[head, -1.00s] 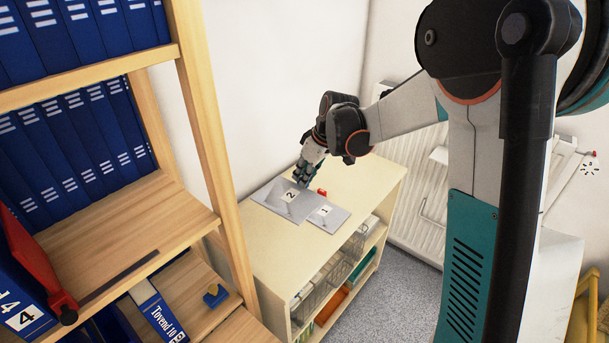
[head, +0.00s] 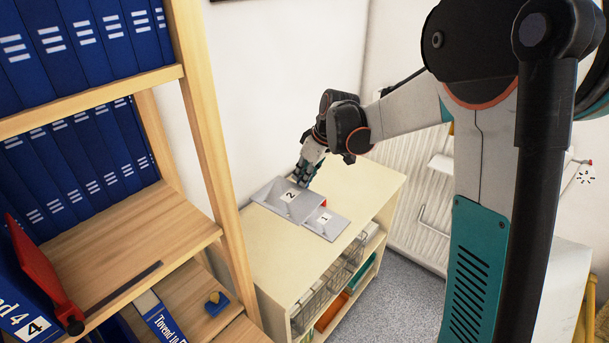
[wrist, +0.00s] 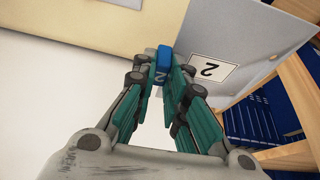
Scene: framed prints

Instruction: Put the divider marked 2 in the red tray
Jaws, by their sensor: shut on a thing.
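The divider marked 2 (head: 272,195) is a grey sheet with a white label, over the top of the low cream cabinet (head: 365,195). It also fills the upper right of the wrist view (wrist: 235,35), with its label upside down. The divider seems slightly raised. No red tray is clearly identifiable; an orange-red item (head: 331,312) is partly visible low in the cabinet.
The divider marked 1 (head: 325,225), with a red tab (head: 323,203), lies close beside it on the cabinet. Wire baskets (head: 312,302) stand inside the cabinet. A wooden shelf (head: 110,236) with blue binders stands at left. The cabinet top's right part is clear.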

